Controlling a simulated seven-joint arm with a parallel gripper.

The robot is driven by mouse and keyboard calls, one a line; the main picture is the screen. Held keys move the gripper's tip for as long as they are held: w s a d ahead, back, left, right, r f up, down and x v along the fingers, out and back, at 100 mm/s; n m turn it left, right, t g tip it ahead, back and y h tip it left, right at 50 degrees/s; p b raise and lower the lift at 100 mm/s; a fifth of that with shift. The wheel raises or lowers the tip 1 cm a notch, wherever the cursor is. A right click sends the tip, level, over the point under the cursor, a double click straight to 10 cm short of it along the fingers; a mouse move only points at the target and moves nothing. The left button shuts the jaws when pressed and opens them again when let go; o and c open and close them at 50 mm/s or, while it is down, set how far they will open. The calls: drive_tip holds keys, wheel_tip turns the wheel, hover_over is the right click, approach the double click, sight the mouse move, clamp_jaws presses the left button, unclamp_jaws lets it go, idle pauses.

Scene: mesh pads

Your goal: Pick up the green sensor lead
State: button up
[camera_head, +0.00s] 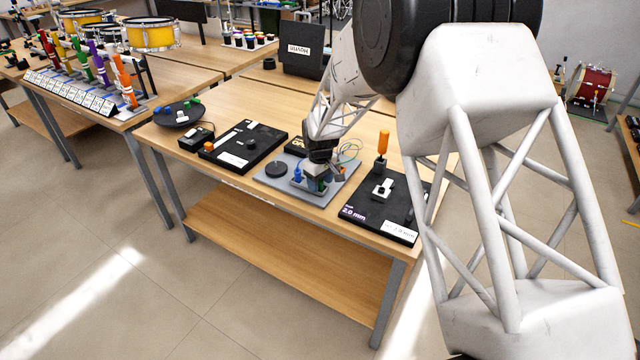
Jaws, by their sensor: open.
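My gripper (323,168) reaches down over a grey mat (274,191) in the middle of the workbench, with its jaws open. A small green piece (316,184), possibly the green sensor lead, shows just below the gripper on a small fixture. I cannot tell whether it lies between the fingers, as the jaws are small and partly hidden here. A blue piece (297,173) stands at the fixture's left. Thin looped wires (349,149), pale green and yellowish, rise behind the gripper at the right.
A dark disc (276,170) lies on the mat. A black board (245,146) is to the left, and another black board (395,219) with an orange-handled tool (382,146) behind it to the right. A round black dish (178,114) holds small coloured pieces.

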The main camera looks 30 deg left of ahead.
idle(0.5)
drive_tip(key=c, duration=0.9)
drive_tip(key=shift+o, duration=0.2)
drive_tip(key=shift+r, duration=0.15)
drive_tip(key=shift+r, duration=1.45)
drive_tip(key=shift+s+d+r, duration=0.2)
drive_tip(key=s+d+r, duration=0.1)
drive_tip(key=s+d, duration=0.9)
drive_tip(key=s, duration=0.1)
drive_tip(key=shift+s+d+r, duration=0.2)
